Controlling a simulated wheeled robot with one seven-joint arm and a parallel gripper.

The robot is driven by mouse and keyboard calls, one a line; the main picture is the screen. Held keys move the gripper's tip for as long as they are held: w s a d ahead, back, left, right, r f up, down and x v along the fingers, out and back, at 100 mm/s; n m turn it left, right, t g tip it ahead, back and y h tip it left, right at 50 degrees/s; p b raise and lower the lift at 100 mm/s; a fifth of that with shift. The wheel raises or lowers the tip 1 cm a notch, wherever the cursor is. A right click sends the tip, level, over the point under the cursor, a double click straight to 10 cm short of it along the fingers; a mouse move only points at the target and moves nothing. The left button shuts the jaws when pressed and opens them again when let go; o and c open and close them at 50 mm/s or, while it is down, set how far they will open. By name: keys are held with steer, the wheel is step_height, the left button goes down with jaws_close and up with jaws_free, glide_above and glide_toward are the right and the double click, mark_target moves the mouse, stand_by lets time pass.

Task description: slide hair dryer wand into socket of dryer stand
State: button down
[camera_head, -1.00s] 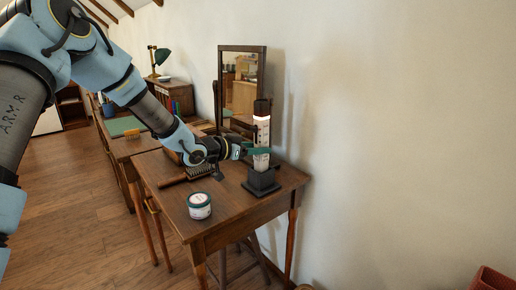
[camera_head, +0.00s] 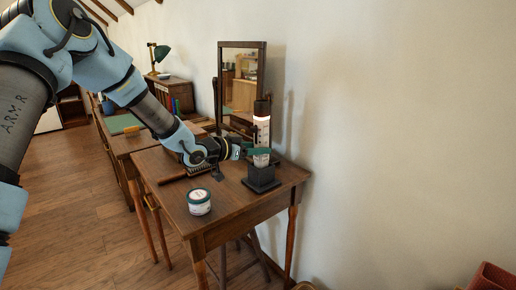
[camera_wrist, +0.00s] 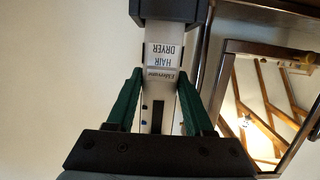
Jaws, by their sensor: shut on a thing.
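In the wrist view my green fingers (camera_wrist: 160,78) sit on both sides of the wand (camera_wrist: 161,60), whose label reads upside down. The black dryer stand (camera_head: 262,180) is on the small table, right below the wand. In the wrist view the wand's end meets the black stand block (camera_wrist: 168,10). The socket opening is hidden, so I cannot tell how deep the end sits.
A framed mirror (camera_head: 241,75) stands behind the wand. A brush (camera_head: 172,178) lies partly under my arm.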

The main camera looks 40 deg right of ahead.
steer(key=shift+f, duration=0.2)
stand_by(0.5)
steer(key=shift+f+b, duration=0.35)
steer(key=shift+b, duration=0.05)
steer(key=shift+f, duration=0.25)
stand_by(0.3)
steer(key=shift+c, duration=1)
jaws_free()
steer(key=shift+f, duration=0.1)
steer(key=shift+a, duration=0.15)
steer(key=b+v, duration=0.1)
steer(key=v, duration=0.9)
steer(key=shift+a, duration=0.25)
